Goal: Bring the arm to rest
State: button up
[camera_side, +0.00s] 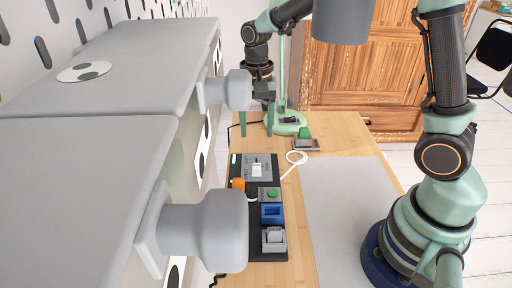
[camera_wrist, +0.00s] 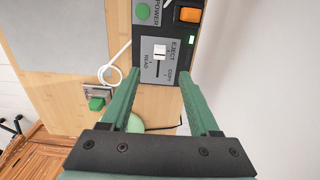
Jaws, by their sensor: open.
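My gripper (camera_side: 256,133) hangs above the far end of the black control panel (camera_side: 281,203), apart from it, with its two green fingers pointing down. In the wrist view my gripper (camera_wrist: 161,76) is open, and nothing is between its fingers. Ahead of the fingertips lies a grey plate (camera_wrist: 151,73) marked READ, COPY and EJECT, with a white slider knob (camera_wrist: 160,51). The same slider knob (camera_side: 257,170) shows in the side view. My arm is raised and bent, reaching from its base at the right across the desk.
A lamp base (camera_side: 287,125) and a green-button block (camera_side: 305,141) stand beyond the panel. A white cable (camera_side: 296,158) curls beside it. Large grey drawer-like units (camera_side: 133,55) with round knobs (camera_side: 205,228) fill the left. The grey mat (camera_side: 344,215) is clear.

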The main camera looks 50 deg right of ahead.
jog(key=s+d+r+n+t, duration=0.3)
jog(key=s+r+n+t, duration=0.2)
jog(key=s+r+n, duration=0.4)
jog(key=shift+s+r+t, duration=0.3)
jog(key=shift+s+r, duration=0.5)
jog(key=shift+s, duration=0.4)
dwell(1.3)
